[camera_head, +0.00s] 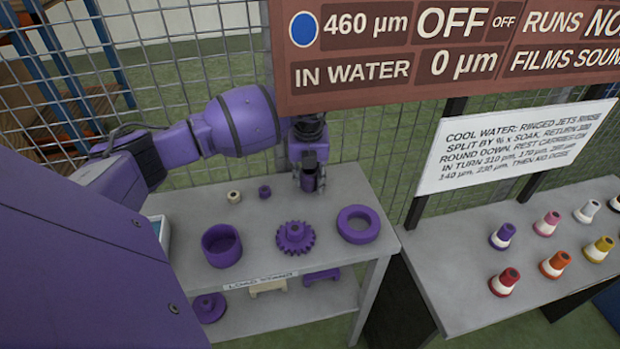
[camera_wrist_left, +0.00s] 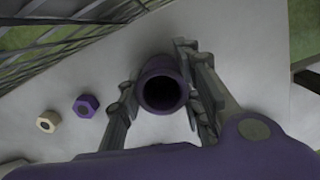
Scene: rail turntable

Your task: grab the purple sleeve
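The purple sleeve (camera_wrist_left: 162,88) is a short hollow tube with a dark bore. In the left wrist view I look down into its open end. My left gripper (camera_wrist_left: 164,98) has one finger on each side of it, with narrow gaps that look open. In the head view my left gripper (camera_head: 309,186) points down over the back of the grey table, and the sleeve (camera_head: 309,183) shows small and dark between the fingers. I cannot tell whether a finger touches it. My right gripper is not in view.
The table (camera_head: 345,180) also holds a purple cup (camera_head: 221,246), a purple gear (camera_head: 296,238), a purple ring (camera_head: 358,224), a cream nut (camera_head: 234,197) and a purple nut (camera_head: 265,191). A wire fence (camera_head: 365,135) stands behind. Several coloured cones stand on the right bench (camera_head: 455,290).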

